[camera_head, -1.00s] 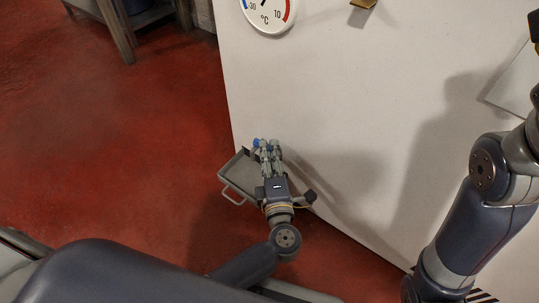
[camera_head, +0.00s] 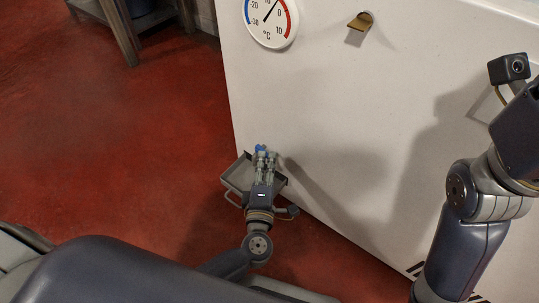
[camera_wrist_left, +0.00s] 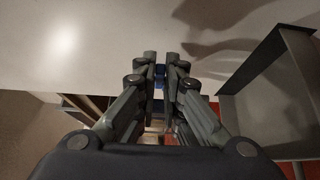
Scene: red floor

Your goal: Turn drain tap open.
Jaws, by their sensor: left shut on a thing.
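The drain tap shows as a small blue part (camera_head: 261,148) low on the white wall-like panel, near its lower left edge. Blue also shows behind and between the fingers in the left wrist view (camera_wrist_left: 158,93). My left gripper (camera_head: 266,157) reaches in over a grey metal tray and is shut on the blue tap. In the left wrist view its two fingers (camera_wrist_left: 161,60) are close together on either side of the blue part. They hide most of the tap, so its exact angle is unclear. My right gripper is outside the picture; only its arm shows at the right.
The grey tray (camera_head: 238,174) with a wire handle sits under my left gripper, against the white panel (camera_head: 330,110). A round thermometer (camera_head: 270,18) and a brass latch (camera_head: 361,20) are on the panel above. Red floor (camera_head: 110,140) is open at left; a table leg (camera_head: 120,35) stands behind.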

